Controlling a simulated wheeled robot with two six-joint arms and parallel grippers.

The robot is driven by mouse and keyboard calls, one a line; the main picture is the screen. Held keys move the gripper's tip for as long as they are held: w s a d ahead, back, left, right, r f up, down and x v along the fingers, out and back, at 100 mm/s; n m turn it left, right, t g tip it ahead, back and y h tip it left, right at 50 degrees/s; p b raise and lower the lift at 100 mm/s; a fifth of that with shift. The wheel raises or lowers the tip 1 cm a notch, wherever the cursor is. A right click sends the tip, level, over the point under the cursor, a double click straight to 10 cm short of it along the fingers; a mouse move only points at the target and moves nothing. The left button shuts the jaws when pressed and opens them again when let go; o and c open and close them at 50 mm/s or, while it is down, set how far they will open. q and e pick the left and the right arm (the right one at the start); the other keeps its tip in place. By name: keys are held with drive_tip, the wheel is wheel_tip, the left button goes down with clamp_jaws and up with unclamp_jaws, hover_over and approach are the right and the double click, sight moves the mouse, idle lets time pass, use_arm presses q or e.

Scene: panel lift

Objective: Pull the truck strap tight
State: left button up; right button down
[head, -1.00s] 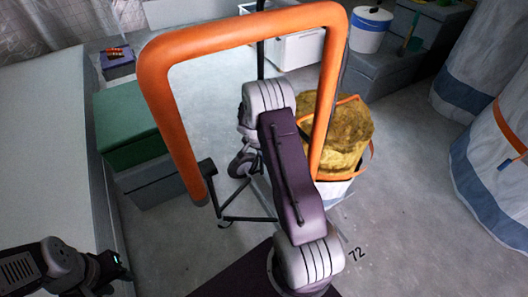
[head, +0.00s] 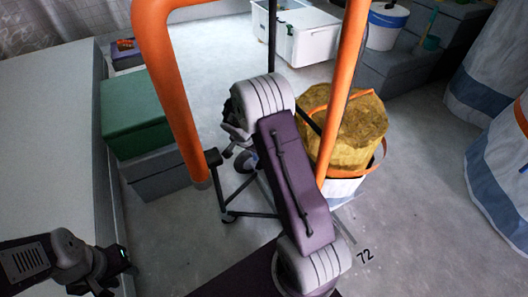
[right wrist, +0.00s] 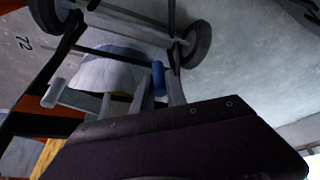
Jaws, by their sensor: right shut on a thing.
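A yellow sack (head: 345,125) with an orange strap (head: 379,162) around it stands beyond my right arm. A wheeled dark frame (head: 236,197) shows left of the arm; in the right wrist view, two wheels (right wrist: 195,43) and dark bars show beside a pale blue-white surface (right wrist: 105,70). A big orange tube frame (head: 172,85) stands upright close to the head camera, one leg crossing in front of the sack. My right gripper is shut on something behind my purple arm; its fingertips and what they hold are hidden. My left gripper (head: 120,274) is low at the left; its opening is unclear.
Green (head: 135,112) and grey (head: 155,172) boxes stand at the left beside a long pale surface (head: 45,135). A white bin (head: 310,38), a white-blue bucket (head: 386,24) and grey boxes stand at the back. Bare floor (head: 420,200) lies at the right.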

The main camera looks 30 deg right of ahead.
drive_tip(key=shift+a, duration=0.2)
drive_tip(key=c, duration=1.3)
unclamp_jaws()
drive_tip(key=shift+c, duration=0.2)
drive_tip(key=p+v, duration=0.5)
drive_tip(key=v, duration=0.4)
